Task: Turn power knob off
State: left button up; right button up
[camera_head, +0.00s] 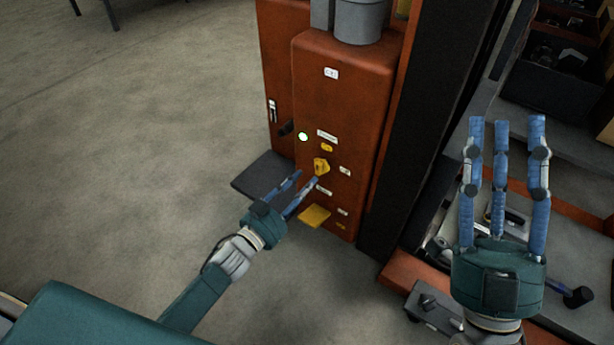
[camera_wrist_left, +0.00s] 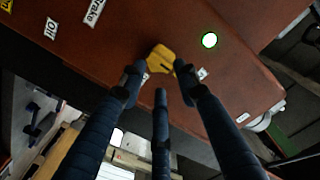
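The power knob (camera_head: 321,167) is yellow and sits on the front of an upright red-brown cabinet (camera_head: 345,85). My left gripper (camera_head: 307,178) is just in front of the panel, at the knob's lower left. In the left wrist view the knob (camera_wrist_left: 160,59) shows between the tips of two spread blue fingers (camera_wrist_left: 158,70), with a third finger below. I cannot tell whether any fingertip touches it. A round light (camera_head: 303,136) on the panel glows green-white; it also shows in the left wrist view (camera_wrist_left: 209,40). My right gripper (camera_head: 506,125) is open and empty at the right.
A smaller yellow control (camera_head: 327,147) and white labels sit near the knob. A yellow pedal-like plate (camera_head: 314,216) juts out low on the cabinet. A dark post (camera_head: 425,120) and a cluttered workbench (camera_head: 590,240) stand right.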

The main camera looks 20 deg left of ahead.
aim_at(320, 167)
pick_arm(q)
jog(key=n, duration=0.1)
jog(key=w+n+p, duration=0.1)
jog(key=n, duration=0.2)
jog(key=shift+w+d+p, duration=0.2)
jog(key=shift+d+p, duration=0.05)
jog(key=shift+p, duration=0.15)
jog(key=shift+w+d, duration=0.1)
jog(key=shift+w, duration=0.2)
pick_arm(e)
jog(key=w+f+g+h, duration=0.2)
jog(key=w+f+g, duration=0.3)
jog(key=f, duration=0.4)
jog(key=shift+w+a+f+g, duration=0.2)
jog(key=shift+w+f+g, duration=0.1)
jog(key=shift+w+f, duration=0.15)
jog(key=shift+r, duration=0.1)
jog(key=shift+w+f, duration=0.1)
jog(key=shift+f, duration=0.1)
jog(key=shift+w+f+g+h, duration=0.1)
jog(key=shift+f+g+h, duration=0.2)
jog(key=shift+f+g, duration=0.35)
pick_arm(q)
jog(key=shift+w, duration=0.1)
pick_arm(e)
jog(key=shift+d+t, duration=0.1)
jog(key=shift+t, duration=0.15)
